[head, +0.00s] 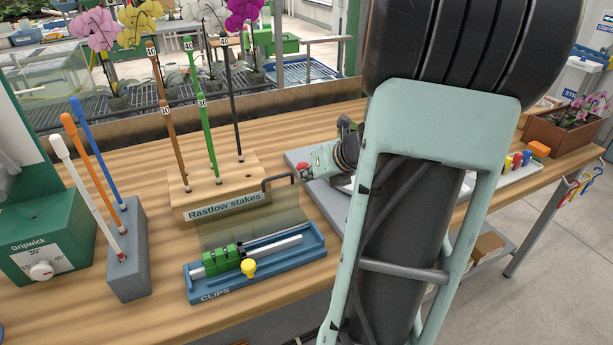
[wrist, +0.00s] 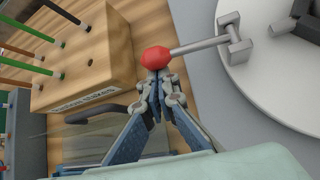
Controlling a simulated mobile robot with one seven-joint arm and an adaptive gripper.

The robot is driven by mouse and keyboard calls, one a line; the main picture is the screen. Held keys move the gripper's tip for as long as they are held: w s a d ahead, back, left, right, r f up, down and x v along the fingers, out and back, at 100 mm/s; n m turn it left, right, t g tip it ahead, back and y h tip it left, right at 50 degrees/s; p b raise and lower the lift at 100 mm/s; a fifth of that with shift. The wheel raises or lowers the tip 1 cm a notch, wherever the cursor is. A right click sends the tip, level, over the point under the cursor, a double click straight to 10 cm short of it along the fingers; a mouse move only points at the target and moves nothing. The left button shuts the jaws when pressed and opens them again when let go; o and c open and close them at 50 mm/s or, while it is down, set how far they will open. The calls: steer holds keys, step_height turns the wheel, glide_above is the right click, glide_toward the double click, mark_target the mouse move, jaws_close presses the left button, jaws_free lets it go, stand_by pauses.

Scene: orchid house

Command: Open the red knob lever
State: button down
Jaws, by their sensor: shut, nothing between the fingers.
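The red knob (wrist: 156,57) is at the end of a grey lever (wrist: 200,45) in the wrist view. The lever runs right to a bracket on a round white plate (wrist: 270,85). My gripper (wrist: 158,84) is shut and empty, its fingertips right at the near side of the knob. I cannot tell whether they touch it. In the head view the red knob (head: 303,169) shows small, left of my arm. My arm hides most of the lever and plate there.
A wooden block of stakes (head: 210,190) stands close left of the knob, with a dark bent rod at its right end. A blue clips tray (head: 255,265) with a clear upright panel is nearer. A grey stake holder (head: 128,255) and green box (head: 50,240) stand further left.

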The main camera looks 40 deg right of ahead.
steer(key=shift+r+p, duration=0.3)
steer(key=shift+p, duration=0.2)
steer(key=shift+r+y+p, duration=0.15)
steer(key=shift+y+p, duration=0.15)
steer(key=r+y+p, duration=0.1)
steer(key=p, duration=0.2)
steer(key=r+m+t+y+p, duration=0.1)
steer(key=p, duration=0.2)
steer(key=shift+s+d+r+m, duration=0.1)
steer(key=shift+d+r+m, duration=0.2)
steer(key=shift+d, duration=0.05)
steer(key=s+d+r+m+t+y+p, duration=0.1)
steer(key=d+r+m+t+y+p, duration=0.3)
steer(key=p, duration=0.5)
steer(key=d+m+t+y, duration=0.1)
steer(key=d+m+y, duration=0.1)
steer(key=d+y, duration=0.1)
steer(key=shift+s+d+r+p, duration=0.15)
steer(key=shift+s+r+p, duration=0.05)
steer(key=shift+s+p, duration=0.2)
steer(key=shift+d, duration=0.15)
